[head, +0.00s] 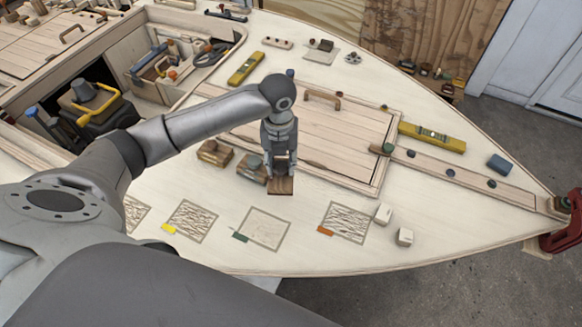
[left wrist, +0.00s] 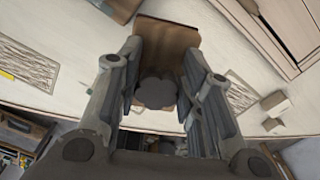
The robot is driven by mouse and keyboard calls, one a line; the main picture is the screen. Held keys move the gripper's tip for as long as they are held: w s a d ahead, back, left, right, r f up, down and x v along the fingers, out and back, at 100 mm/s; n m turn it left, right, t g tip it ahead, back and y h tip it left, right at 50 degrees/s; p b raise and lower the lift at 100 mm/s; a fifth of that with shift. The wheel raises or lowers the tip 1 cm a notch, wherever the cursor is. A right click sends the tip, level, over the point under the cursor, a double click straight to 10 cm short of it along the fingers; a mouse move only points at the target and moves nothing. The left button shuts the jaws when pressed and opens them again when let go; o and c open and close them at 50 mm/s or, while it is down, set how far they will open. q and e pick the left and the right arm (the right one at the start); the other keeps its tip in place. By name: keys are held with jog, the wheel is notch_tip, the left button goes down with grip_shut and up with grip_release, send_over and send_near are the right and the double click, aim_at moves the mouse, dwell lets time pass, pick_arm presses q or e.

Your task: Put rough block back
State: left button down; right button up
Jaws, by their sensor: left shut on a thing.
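My left gripper (head: 281,170) points down over the pale deck, with its fingers shut on the dark round knob of a brown wooden block (head: 281,186). In the left wrist view the fingers of the left gripper (left wrist: 157,95) stand either side of the knob, and the brown block (left wrist: 165,38) shows beyond it. I cannot tell whether this block touches the deck, or how rough its underside is. Two similar knobbed blocks stand left of it, one (head: 215,153) farther off and one (head: 251,170) close beside the gripper. My right gripper is not in view.
Marked squares lie on the near deck: a scratched one with a yellow tab (head: 192,220), a smoother one with a green tab (head: 264,229), and a scratched one with an orange tab (head: 347,222). Two small pale blocks (head: 404,237) sit right. A raised hatch (head: 340,135) lies behind.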

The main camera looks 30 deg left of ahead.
pick_arm(q)
jog(key=w+f, duration=0.1)
jog(key=f, duration=0.1)
jog(key=w+d+f, duration=0.1)
jog(key=w, duration=0.1)
jog(key=shift+d+f, duration=0.1)
jog(key=shift+f, duration=0.25)
jog(key=shift+f+p, duration=0.4)
jog(key=shift+f, duration=1.3)
jog(key=c, duration=1)
grip_release()
jog(key=shift+f, duration=0.1)
notch_tip(320, 180, up, 12)
jog(key=shift+r+b, duration=0.15)
jog(key=shift+b, duration=0.65)
